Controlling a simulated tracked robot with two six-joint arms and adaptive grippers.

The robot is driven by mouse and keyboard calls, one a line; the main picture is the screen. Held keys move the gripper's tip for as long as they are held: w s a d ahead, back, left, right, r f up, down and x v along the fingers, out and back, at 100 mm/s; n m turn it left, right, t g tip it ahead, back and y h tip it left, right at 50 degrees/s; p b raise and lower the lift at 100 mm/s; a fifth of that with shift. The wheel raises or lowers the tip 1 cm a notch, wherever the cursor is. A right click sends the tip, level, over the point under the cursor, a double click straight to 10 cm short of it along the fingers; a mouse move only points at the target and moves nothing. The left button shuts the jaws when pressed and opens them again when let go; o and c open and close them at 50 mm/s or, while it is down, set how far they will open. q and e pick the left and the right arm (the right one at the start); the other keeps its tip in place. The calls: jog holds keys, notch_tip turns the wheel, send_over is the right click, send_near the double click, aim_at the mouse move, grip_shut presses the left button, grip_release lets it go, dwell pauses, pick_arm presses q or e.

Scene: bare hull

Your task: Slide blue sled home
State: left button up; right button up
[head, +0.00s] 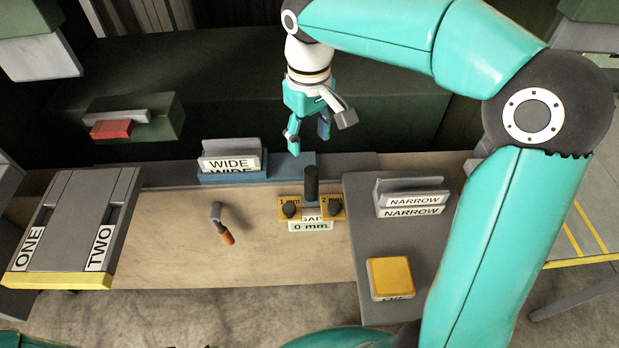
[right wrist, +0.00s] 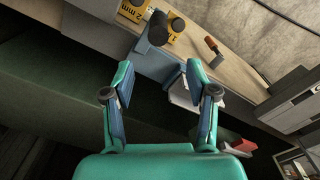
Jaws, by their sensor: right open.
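The blue sled (head: 290,168) lies along the back edge of the wooden bench, behind the gap gauge marked "0 mm" (head: 310,226). An upright black handle (head: 311,183) stands at its right end, by the gauge. In the right wrist view the blue sled (right wrist: 152,62) and black handle (right wrist: 157,28) show beyond my fingertips. My right gripper (head: 309,134) is open and empty, above and behind the sled, apart from it. It also shows in the right wrist view (right wrist: 157,76). My left gripper is out of view.
Yellow "1 mm" (head: 289,207) and "2 mm" (head: 333,207) pieces flank the handle. A "WIDE" holder (head: 230,155) stands at the sled's left, a "NARROW" holder (head: 411,198) at right.

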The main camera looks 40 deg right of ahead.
aim_at(310, 183)
notch_tip(310, 183, down, 15)
jog(key=shift+s+d+r, duration=0.1)
jog(key=shift+s+r, duration=0.05)
jog(key=shift+r, duration=0.05)
jog(key=shift+c, duration=0.4)
grip_shut()
jog(key=shift+d, duration=0.1)
